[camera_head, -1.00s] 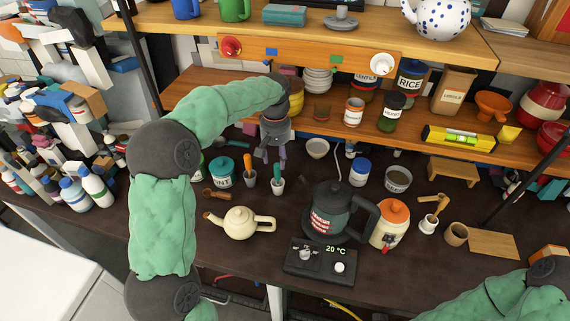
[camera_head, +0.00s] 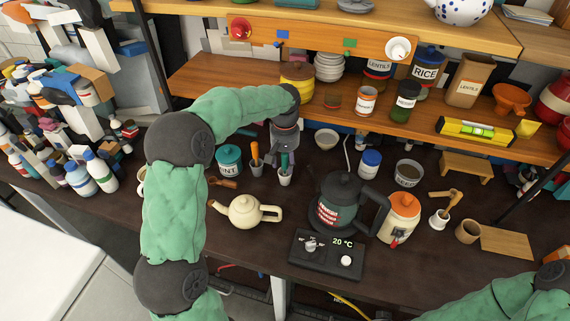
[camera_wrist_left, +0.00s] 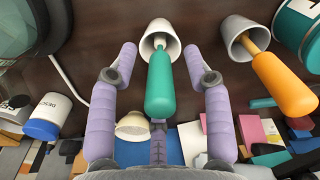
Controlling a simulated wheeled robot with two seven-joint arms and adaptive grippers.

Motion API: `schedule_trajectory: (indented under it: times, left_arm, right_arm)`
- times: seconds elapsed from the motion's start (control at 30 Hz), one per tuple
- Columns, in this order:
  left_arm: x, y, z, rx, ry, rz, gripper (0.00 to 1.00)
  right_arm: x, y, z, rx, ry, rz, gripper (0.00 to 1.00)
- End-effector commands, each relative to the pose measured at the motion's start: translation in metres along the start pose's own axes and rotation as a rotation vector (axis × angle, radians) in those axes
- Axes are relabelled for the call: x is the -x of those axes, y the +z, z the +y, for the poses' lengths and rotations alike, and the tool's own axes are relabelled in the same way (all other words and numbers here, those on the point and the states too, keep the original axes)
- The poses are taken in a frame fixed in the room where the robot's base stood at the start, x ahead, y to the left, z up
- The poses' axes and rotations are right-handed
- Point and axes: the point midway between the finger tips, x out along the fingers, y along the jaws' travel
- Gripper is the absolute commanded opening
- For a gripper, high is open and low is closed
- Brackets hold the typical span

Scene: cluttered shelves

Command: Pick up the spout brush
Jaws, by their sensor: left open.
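One has a green handle (camera_head: 284,161) in a pale cup (camera_head: 285,178). The other has an orange handle (camera_head: 255,152) in a grey cup (camera_head: 257,169). Which one is the spout brush I cannot tell. My left gripper (camera_head: 284,158) is open above the green handle. In the left wrist view the green handle (camera_wrist_left: 160,84) lies between the two spread lilac fingers (camera_wrist_left: 160,52), with gaps at both sides. The orange handle (camera_wrist_left: 285,84) is outside the fingers.
A cream teapot (camera_head: 243,210) and a dark kettle (camera_head: 338,205) stand in front of the cups. A teal tin (camera_head: 229,160) is to the left, and a white bowl (camera_head: 326,139) is behind to the right. The wooden shelf (camera_head: 220,85) runs above the counter's back.

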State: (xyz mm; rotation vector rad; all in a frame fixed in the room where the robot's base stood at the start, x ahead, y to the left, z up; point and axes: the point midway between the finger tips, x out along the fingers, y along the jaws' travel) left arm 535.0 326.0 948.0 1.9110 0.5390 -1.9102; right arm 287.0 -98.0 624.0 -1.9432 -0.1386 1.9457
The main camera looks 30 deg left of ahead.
Motion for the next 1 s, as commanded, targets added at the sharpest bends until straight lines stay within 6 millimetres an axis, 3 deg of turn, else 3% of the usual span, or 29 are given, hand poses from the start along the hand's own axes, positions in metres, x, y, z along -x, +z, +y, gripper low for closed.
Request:
schedule_trajectory:
  times: [0.07,0.23,0.27,1.0]
  left_arm:
    - [0.0,0.0,0.0,0.0,0.0,0.0,0.5]
    - [0.0,0.0,0.0,0.0,0.0,0.0,0.05]
    - [0.0,0.0,0.0,0.0,0.0,0.0,0.02]
    - [0.01,-0.001,-0.002,-0.001,0.0,0.0,0.02]
  right_arm:
    - [0.0,0.0,0.0,0.0,0.0,0.0,0.4]
    - [0.0,0.0,0.0,0.0,0.0,0.0,0.4]
    - [0.0,0.0,0.0,0.0,0.0,0.0,0.4]
    - [0.009,0.0,-0.003,0.0,0.0,0.0,0.4]
